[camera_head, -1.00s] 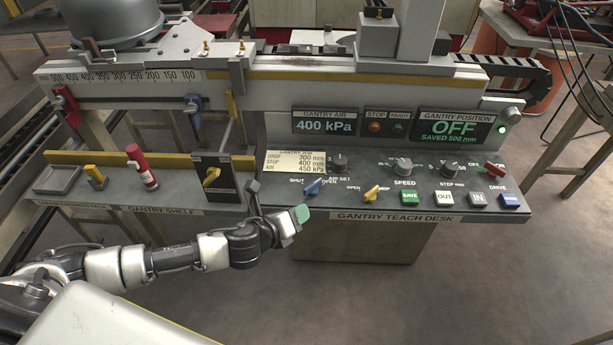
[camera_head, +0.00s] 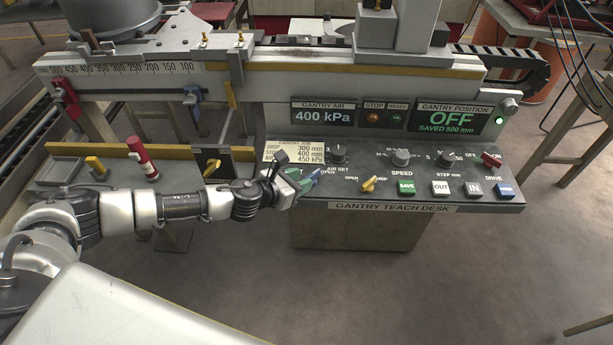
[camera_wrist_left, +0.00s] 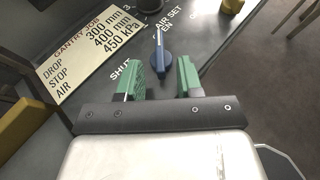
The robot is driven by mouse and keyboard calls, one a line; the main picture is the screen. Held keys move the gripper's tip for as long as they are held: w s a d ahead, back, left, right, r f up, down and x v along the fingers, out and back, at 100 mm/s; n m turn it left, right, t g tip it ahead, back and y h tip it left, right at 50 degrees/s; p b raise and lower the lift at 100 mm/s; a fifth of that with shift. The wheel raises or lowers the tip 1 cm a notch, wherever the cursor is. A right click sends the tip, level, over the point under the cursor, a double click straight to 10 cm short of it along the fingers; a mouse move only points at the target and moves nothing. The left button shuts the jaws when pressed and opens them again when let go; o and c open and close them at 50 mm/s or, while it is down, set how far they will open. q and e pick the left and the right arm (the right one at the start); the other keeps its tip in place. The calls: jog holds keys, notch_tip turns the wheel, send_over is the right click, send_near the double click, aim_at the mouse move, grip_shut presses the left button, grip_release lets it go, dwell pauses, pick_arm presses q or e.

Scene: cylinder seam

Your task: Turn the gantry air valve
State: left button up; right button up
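The gantry air valve's blue lever (camera_head: 313,177) is on the left part of the teach desk, between SHUT and OPEN labels. In the left wrist view the blue lever (camera_wrist_left: 160,58) stands upright in the picture, its narrow end by the OPEN label. My left gripper (camera_head: 293,181) is just left of the lever and partly covers it and the SHUT label in the head view. Its green fingers (camera_wrist_left: 160,79) are apart, with the lever showing in line with the gap, just beyond the tips. No contact is visible. My right gripper is out of view.
The gantry air display (camera_head: 323,115) reads 400 kPa. The job card (camera_head: 292,151) lists drop 300 mm, stop 400 mm, air 450 kPa. The air set knob (camera_head: 338,153) is behind the lever; a yellow lever (camera_head: 369,184) is to its right. A black-plated yellow valve (camera_head: 212,165) is left.

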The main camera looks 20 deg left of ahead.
pick_arm(q)
jog(key=shift+x, duration=1.5)
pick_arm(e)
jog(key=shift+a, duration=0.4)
